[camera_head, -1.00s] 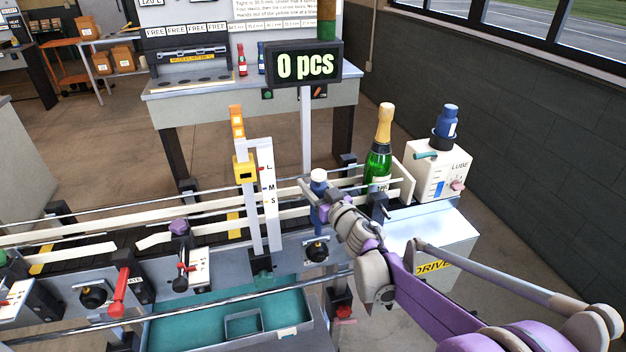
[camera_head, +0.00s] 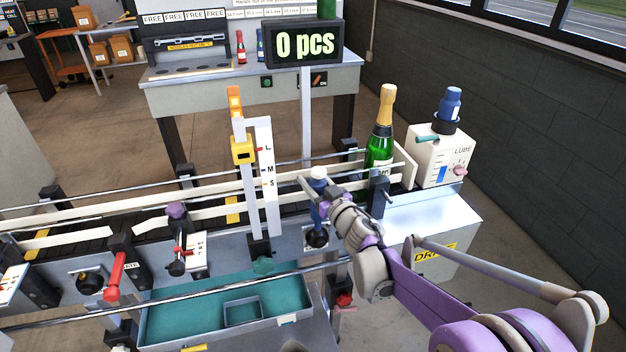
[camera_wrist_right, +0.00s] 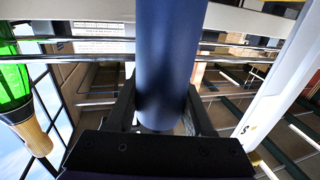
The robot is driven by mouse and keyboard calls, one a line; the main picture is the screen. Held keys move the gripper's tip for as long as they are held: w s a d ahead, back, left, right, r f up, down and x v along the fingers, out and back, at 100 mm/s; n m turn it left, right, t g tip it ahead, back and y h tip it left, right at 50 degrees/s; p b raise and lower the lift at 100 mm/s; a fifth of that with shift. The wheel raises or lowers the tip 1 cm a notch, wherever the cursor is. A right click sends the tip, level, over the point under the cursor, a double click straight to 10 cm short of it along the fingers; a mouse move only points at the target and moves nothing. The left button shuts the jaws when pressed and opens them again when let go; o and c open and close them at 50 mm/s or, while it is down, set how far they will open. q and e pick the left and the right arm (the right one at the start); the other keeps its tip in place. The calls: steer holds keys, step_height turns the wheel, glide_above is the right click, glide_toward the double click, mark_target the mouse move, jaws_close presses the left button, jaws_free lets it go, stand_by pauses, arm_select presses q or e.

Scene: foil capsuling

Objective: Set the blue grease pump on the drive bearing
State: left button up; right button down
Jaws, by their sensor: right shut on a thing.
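The blue grease pump (camera_head: 318,185), with a pale cap, is upright in my right gripper (camera_head: 325,192), at the near side of the conveyor. In the right wrist view the blue pump body (camera_wrist_right: 170,60) fills the middle, between the two dark fingers (camera_wrist_right: 160,115), which are shut on it. The metal drive housing (camera_head: 440,225) with a yellow DRIVE label is to the right, partly behind my right arm. I cannot clearly pick out the drive bearing. My left gripper is not in view.
A green bottle (camera_head: 380,145) stands at the conveyor's right end. A white LUBE box (camera_head: 440,160) beside it carries another blue bottle (camera_head: 450,103). A black knob (camera_head: 316,238) is just below the pump. A size gauge (camera_head: 268,180) stands left of it. A teal tray (camera_head: 185,318) is below.

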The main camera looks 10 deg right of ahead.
steer(key=shift+f, duration=0.15)
steer(key=shift+c, duration=1)
jaws_free()
steer(key=shift+s, duration=0.1)
steer(key=b+v, duration=0.1)
steer(key=v, duration=0.9)
steer(key=shift+s+b, duration=0.3)
steer(key=shift+d, duration=0.15)
